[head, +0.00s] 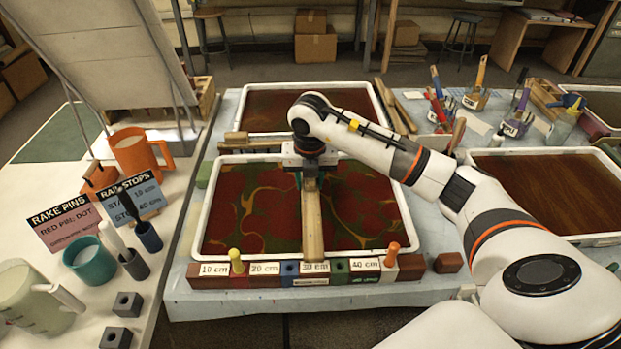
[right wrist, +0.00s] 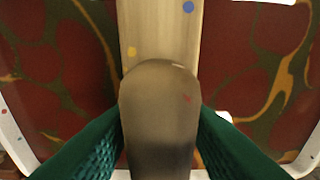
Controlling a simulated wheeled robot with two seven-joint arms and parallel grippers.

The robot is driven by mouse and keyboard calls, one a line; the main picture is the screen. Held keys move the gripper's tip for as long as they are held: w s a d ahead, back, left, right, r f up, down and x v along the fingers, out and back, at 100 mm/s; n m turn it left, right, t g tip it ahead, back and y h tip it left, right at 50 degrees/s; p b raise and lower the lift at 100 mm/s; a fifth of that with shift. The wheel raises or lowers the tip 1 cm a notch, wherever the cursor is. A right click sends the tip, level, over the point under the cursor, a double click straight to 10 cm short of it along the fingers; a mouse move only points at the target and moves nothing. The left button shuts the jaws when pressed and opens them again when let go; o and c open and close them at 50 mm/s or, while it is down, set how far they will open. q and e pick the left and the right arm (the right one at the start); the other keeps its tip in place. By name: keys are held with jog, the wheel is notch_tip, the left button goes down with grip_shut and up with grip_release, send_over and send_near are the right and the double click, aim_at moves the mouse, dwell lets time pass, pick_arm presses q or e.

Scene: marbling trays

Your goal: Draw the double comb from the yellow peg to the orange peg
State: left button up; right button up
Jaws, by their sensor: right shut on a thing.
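The double comb (head: 312,225) is a long pale wooden bar lying front to back across the marbled tray (head: 197,228). Its front end is by the 30 cm label, between the yellow peg (head: 236,262) on the left and the orange peg (head: 392,254) on the right. My right gripper (head: 311,180) is over the tray, shut on the comb's handle. In the right wrist view its green fingers stand on both sides of the rounded brown handle (right wrist: 160,105); the bar (right wrist: 160,35) shows a blue and a yellow dot. The comb's teeth are hidden. My left gripper is out of view.
A rail (head: 210,283) with centimetre labels and the pegs runs along the tray's front. A second tray (head: 350,96) lies behind, another (head: 546,190) to the right. Signs, an orange mug (head: 135,157) and cups crowd the left bench. Tools stand at the back right.

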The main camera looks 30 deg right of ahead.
jog(key=shift+w+a, duration=0.45)
jog(key=shift+a, duration=0.3)
jog(key=shift+w+a, duration=0.45)
jog(key=shift+a, duration=0.25)
jog(key=shift+w+a, duration=0.45)
jog(key=shift+a, duration=0.3)
jog(key=shift+w+a, duration=0.5)
jog(key=shift+a, duration=0.35)
jog(key=shift+w+a, duration=0.55)
jog(key=shift+a, duration=0.25)
jog(key=shift+w+a, duration=0.5)
jog(key=shift+a, duration=0.35)
jog(key=shift+f+b, duration=0.2)
jog(key=shift+b, duration=0.2)
jog(key=shift+a+f+b, duration=0.15)
jog(key=shift+f+b, duration=0.55)
jog(key=shift+f, duration=0.4)
jog(key=shift+f, duration=0.2)
